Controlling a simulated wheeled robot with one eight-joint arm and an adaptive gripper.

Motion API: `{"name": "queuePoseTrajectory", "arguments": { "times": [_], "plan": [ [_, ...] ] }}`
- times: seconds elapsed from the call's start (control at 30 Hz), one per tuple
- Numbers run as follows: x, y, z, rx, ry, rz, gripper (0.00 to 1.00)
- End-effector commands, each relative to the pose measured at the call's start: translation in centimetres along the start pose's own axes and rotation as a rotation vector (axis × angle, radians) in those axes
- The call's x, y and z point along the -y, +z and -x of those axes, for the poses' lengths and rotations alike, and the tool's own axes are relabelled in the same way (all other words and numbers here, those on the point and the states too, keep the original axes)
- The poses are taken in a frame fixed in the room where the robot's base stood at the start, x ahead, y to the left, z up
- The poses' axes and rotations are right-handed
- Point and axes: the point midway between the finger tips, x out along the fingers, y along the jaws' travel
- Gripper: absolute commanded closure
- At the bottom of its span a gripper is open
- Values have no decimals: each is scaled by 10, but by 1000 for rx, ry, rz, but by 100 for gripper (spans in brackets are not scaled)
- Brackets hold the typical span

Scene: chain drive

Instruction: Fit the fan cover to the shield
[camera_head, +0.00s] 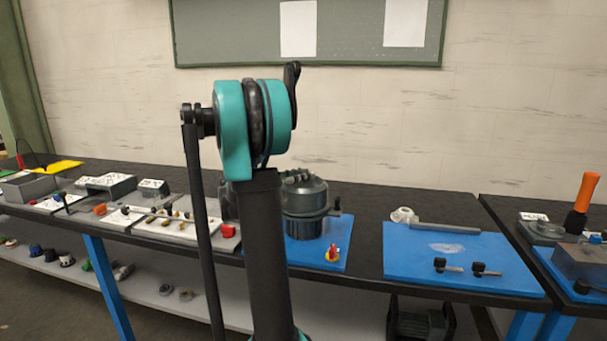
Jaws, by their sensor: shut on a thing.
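My gripper is not visible; my teal and dark arm stands in the middle of the view and may hide it. A dark grey round housing (304,197) stands upright on a blue mat (336,260), just right of my arm. It may be the shield, but I cannot tell for sure. A dark part (228,202) shows left of my arm, and I cannot tell whether it belongs to the housing. I cannot pick out the fan cover.
A second blue mat (412,270) holds a pale ring-shaped part (403,215), a grey bar (445,228) and two dark-headed bolts (447,265). A small red and yellow part (333,253) sits by the housing. White trays (178,228) of small parts lie left. An orange-handled tool (582,202) stands right.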

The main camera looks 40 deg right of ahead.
Motion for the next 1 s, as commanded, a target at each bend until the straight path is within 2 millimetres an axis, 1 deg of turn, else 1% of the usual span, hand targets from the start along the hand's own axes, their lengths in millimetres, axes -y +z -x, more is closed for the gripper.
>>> {"name": "queuePoseTrajectory", "arguments": {
  "times": [0.43, 0.47, 0.63, 0.9, 1.0],
  "plan": [
    [0, -9, 0, 1, 0, 0, 100],
    [0, -9, 0, 1, 0, 0, 68],
    [0, -9, 0, 1, 0, 0, 47],
    [0, -10, 0, -1, 0, 0, 46],
    [0, -10, 4, 0, 1, 0, 46]
  ]
}}
